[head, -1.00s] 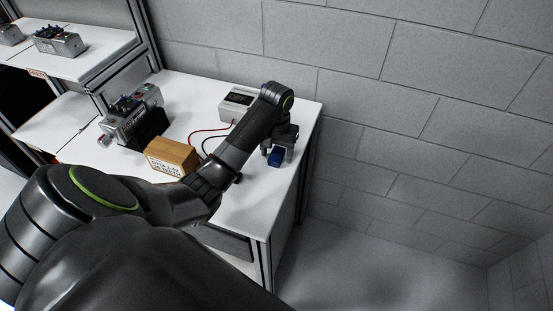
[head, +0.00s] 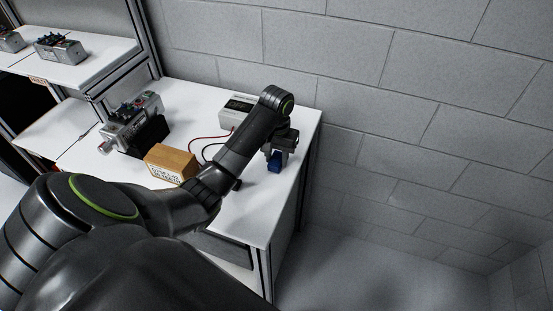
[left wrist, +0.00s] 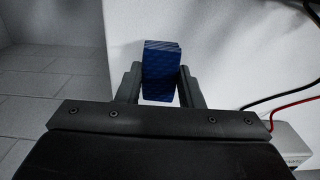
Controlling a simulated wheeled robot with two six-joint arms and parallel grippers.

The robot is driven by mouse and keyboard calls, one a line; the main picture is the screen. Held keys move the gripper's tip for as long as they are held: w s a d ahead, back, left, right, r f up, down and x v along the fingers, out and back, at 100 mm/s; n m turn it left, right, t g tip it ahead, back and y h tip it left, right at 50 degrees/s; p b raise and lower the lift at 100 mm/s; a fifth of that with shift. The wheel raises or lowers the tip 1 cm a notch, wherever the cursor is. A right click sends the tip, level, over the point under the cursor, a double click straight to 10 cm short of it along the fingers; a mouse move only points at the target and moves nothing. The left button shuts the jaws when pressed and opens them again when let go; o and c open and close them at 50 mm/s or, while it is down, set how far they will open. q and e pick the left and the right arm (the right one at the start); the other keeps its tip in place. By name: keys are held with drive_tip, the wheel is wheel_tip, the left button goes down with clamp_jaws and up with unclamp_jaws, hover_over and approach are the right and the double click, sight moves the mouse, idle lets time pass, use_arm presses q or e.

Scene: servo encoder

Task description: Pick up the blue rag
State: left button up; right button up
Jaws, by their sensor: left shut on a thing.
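The blue rag (head: 274,166) is a small folded blue block near the right end of the white table (head: 238,215). My left gripper (head: 277,157) reaches over it from above, with its fingers at the rag. In the left wrist view the rag (left wrist: 161,72) is between the two fingertips of my left gripper (left wrist: 161,82), which are shut on it. I cannot tell whether the rag rests on the table or is just above it. My right gripper is not in view.
A white box with a display (head: 236,110) stands behind my arm, with red and black cables (head: 205,138). The table's right edge and a grey wall (head: 400,130) are close.

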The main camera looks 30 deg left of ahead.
sight(277, 159)
use_arm(q)
wheel_tip(277, 159, up, 9)
drive_tip(key=p, duration=0.7)
drive_tip(key=shift+p, duration=0.3)
